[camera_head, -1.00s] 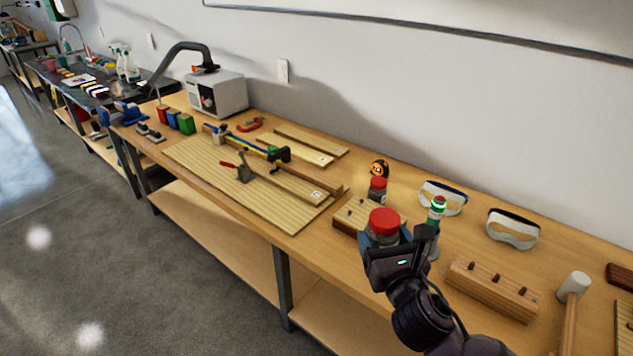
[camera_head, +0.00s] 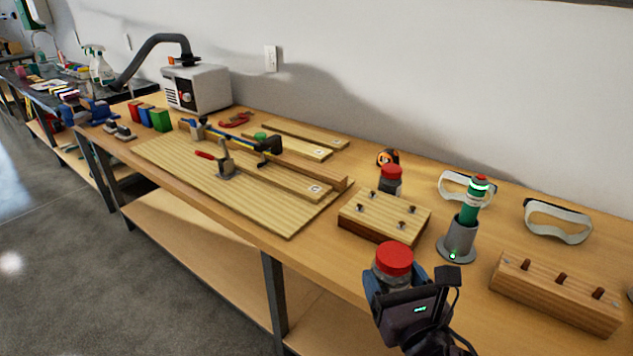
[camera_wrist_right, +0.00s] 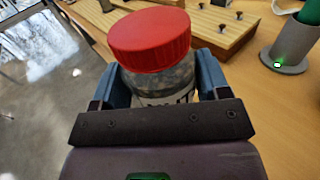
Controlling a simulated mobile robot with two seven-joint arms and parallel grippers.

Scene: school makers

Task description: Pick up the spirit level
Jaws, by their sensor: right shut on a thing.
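My right gripper (camera_head: 394,282) is shut on a clear jar with a red lid (camera_head: 394,258). It holds the jar upright near the bench's front edge, in front of a pegged wooden block (camera_head: 385,214). In the right wrist view the jar (camera_wrist_right: 152,40) sits between the two blue fingers of the gripper (camera_wrist_right: 162,78). I cannot surely make out a spirit level. A long slim tool with blue, yellow and black parts (camera_head: 268,146) lies across the wooden boards, and it looks more like a bar clamp. My left gripper is not in view.
A second red-lidded jar (camera_head: 391,181) stands behind the block. Two pairs of goggles (camera_head: 557,224) and a wooden rack (camera_head: 557,291) lie to the right. A grey machine (camera_head: 197,88) stands at the back left.

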